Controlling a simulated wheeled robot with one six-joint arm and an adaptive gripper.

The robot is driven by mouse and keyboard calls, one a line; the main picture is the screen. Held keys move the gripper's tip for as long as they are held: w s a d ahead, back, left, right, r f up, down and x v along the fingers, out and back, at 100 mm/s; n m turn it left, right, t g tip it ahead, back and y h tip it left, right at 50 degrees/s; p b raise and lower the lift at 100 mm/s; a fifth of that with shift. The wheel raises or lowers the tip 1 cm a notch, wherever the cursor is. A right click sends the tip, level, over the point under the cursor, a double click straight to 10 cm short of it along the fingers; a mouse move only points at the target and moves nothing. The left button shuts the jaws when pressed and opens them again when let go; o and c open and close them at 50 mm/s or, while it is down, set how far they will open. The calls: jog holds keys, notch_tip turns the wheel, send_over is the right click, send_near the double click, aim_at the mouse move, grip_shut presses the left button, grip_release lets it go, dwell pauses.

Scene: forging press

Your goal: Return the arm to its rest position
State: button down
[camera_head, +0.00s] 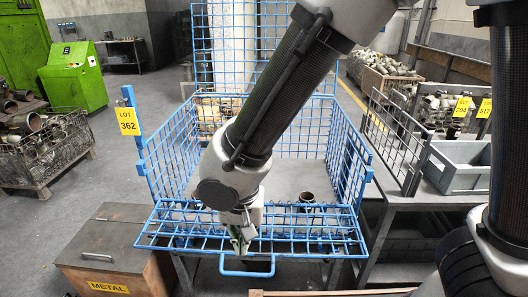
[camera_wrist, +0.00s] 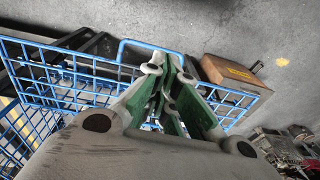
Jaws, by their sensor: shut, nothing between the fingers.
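My arm reaches down from the top right in the head view, and my gripper (camera_head: 243,238) is over the lowered front panel of a blue wire basket (camera_head: 165,158). In the wrist view my gripper (camera_wrist: 168,84) shows green finger pads that meet at the tips, shut with nothing between them. The basket's blue mesh (camera_wrist: 60,82) lies beyond the fingers there. Whether the fingers touch the mesh is unclear.
A small brown cylindrical part (camera_head: 306,198) sits inside the basket. A yellow "LOT 362" sign (camera_head: 128,122) stands at its left corner. A brown "METAL" box (camera_head: 112,240) is at lower left. A grey bin (camera_head: 455,168) and a wire rack (camera_head: 392,140) stand on the right.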

jog(key=w+d+r, duration=0.3)
jog(key=d+r, duration=0.1)
jog(key=d, duration=0.3)
jog(key=w+d+r+t, duration=0.1)
jog(key=w+d+r, duration=0.35)
jog(key=d, duration=0.35)
jog(key=w+d+r, duration=0.3)
jog(key=d+r, duration=0.2)
jog(key=d, duration=0.2)
jog(key=s+d+r+t, duration=0.1)
jog(key=s+d+r, duration=0.2)
jog(key=d, duration=0.6)
jog(key=s+d+r+t, duration=0.1)
jog(key=s+d+r, duration=0.2)
jog(key=s+d, duration=0.4)
jog(key=d, duration=0.3)
jog(key=shift+s+d+r+n+h, duration=0.2)
jog(key=shift+d+r+n+h, duration=0.1)
jog(key=shift+r, duration=0.1)
